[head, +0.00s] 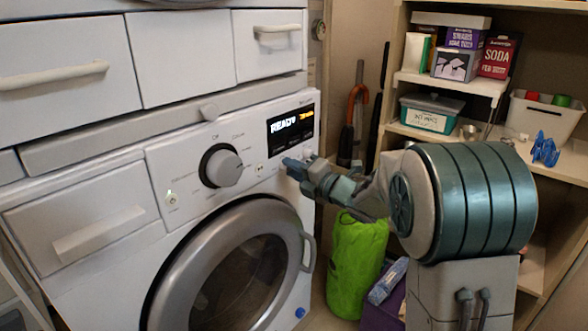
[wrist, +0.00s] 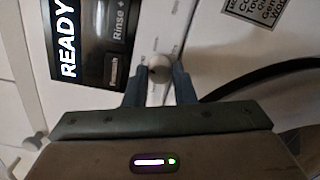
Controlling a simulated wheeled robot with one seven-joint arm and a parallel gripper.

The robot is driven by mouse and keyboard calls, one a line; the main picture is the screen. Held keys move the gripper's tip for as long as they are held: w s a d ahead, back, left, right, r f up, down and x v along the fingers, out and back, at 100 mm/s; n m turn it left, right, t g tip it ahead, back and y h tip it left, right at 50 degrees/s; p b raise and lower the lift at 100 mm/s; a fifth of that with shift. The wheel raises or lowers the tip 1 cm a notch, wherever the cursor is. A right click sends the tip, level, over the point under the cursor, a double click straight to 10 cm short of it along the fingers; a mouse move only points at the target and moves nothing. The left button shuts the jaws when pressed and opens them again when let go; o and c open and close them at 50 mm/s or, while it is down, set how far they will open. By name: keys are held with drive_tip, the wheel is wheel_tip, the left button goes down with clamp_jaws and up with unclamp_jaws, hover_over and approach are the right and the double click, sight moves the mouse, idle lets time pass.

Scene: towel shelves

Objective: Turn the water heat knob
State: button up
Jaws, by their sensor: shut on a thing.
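A small round grey knob (wrist: 159,67) sits on the white washer panel, just below the display in the head view. My gripper (wrist: 159,85) has its two fingers on either side of this knob and is shut on it. In the head view my gripper (head: 292,164) reaches the panel from the right, and the fingers partly hide the knob there. The small labels around the knob are too blurred to read.
The washer (head: 110,222) has a lit display (head: 290,131) reading READY and a large dial (head: 222,167). Its round door (head: 240,275) is shut below. A green bag (head: 355,262) stands right of the washer, beside shelves (head: 455,83) with boxes.

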drive_tip(key=shift+w+d+m+g+y+p, duration=0.15)
drive_tip(key=shift+m+g+p, duration=0.2)
drive_tip(key=shift+m+p, duration=4.05)
drive_tip(key=shift+s+a+m+g+y+p, duration=0.15)
drive_tip(key=shift+m+g+p, duration=0.2)
drive_tip(key=shift+m+p, duration=4)
drive_tip(key=m+b, duration=0.2)
drive_tip(key=shift+w+d+m, duration=0.1)
drive_tip(key=shift+m, duration=0.25)
drive_tip(key=o, duration=1)
drive_tip(key=v, duration=1.3)
drive_tip(key=shift+s+d, duration=0.25)
drive_tip(key=shift+d, duration=0.05)
